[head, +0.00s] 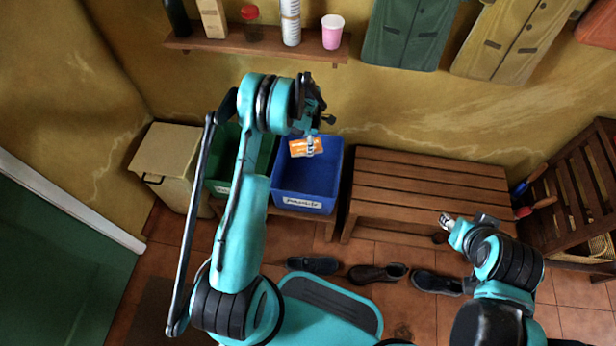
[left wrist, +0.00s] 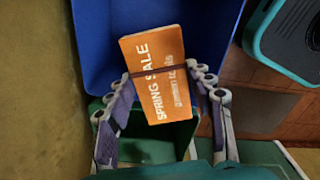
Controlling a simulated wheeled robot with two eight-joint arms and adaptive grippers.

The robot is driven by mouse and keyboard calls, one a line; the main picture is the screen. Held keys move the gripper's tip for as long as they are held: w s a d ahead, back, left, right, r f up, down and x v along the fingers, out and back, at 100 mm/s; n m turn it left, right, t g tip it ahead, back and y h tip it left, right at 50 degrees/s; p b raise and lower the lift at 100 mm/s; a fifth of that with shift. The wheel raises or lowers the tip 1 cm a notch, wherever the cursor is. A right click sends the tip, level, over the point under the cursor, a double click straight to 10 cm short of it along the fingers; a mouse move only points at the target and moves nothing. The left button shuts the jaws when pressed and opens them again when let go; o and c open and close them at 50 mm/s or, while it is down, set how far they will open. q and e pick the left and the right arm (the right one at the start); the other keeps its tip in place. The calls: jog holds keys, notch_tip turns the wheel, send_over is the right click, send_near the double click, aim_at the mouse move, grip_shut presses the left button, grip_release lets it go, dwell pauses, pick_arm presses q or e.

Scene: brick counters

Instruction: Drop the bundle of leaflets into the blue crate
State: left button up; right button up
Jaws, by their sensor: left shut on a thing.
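The bundle of leaflets (head: 306,147) is orange with a dark band around it. In the left wrist view the bundle (left wrist: 157,75) reads "SPRING SALE". My left gripper (head: 312,140) is shut on the bundle, with a finger on each side of it, and holds it over the blue crate. The blue crate (head: 308,202) stands on a low wooden stand with a white label on its front; it fills the upper part of the left wrist view (left wrist: 95,40). My right gripper (head: 446,222) is in front of the wooden bench; its fingers are too small to tell open from shut.
A green crate (head: 222,178) stands left of the blue one, partly behind my left arm. A beige bin (head: 165,160) is further left. A slatted bench (head: 430,185) is to the right. Several shoes (head: 378,273) lie on the floor. A shelf (head: 255,45) with cups hangs above.

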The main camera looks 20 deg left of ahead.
pick_arm(q)
jog(key=shift+a+f, duration=0.1)
jog(key=shift+f, duration=0.45)
jog(key=shift+f+b, duration=1.45)
jog(key=shift+f, duration=1.3)
jog(key=o, duration=1.1)
jog(key=shift+o, duration=0.2)
jog(key=shift+r, duration=0.1)
notch_tip(320, 180, up, 12)
jog(key=shift+f, duration=0.1)
